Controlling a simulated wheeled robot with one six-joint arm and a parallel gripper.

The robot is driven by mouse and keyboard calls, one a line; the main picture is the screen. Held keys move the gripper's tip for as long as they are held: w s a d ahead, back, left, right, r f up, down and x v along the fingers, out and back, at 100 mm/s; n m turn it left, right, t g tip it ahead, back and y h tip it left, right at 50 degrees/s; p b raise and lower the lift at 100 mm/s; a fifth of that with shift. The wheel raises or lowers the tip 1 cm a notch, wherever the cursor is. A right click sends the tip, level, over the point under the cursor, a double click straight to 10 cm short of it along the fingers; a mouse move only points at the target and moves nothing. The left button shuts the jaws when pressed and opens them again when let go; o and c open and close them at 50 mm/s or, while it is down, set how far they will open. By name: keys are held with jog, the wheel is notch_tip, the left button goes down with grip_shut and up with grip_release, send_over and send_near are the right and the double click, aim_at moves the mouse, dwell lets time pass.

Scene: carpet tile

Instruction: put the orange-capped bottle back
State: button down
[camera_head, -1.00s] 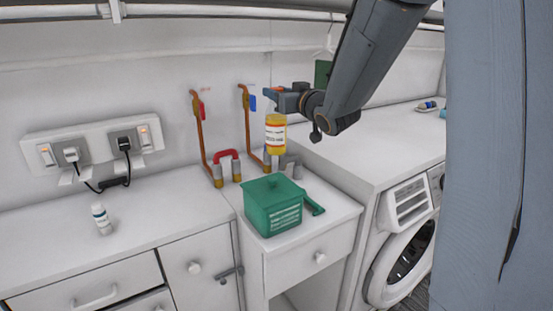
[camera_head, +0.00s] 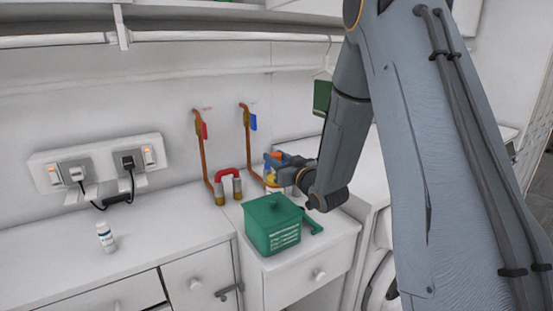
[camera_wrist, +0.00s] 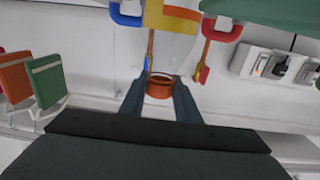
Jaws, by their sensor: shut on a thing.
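In the wrist view, the cap (camera_wrist: 160,86) sits between the two fingertips (camera_wrist: 160,90). The body reaches toward the top edge, with its yellow and orange label (camera_wrist: 170,18) there.
A green lidded basket (camera_head: 272,228) stands just in front of the bottle. A red pipe bend (camera_head: 228,172) and copper pipes with red and blue valve handles (camera_head: 253,122) rise at the wall. A white bottle (camera_head: 105,237) stands on the left counter, below a socket panel (camera_head: 100,165).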

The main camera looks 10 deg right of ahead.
jog(key=shift+f, duration=0.3)
jog(key=shift+f, duration=0.15)
jog(key=c, duration=1.3)
grip_release()
jog(key=shift+c, duration=0.2)
jog(key=shift+s+f, duration=0.1)
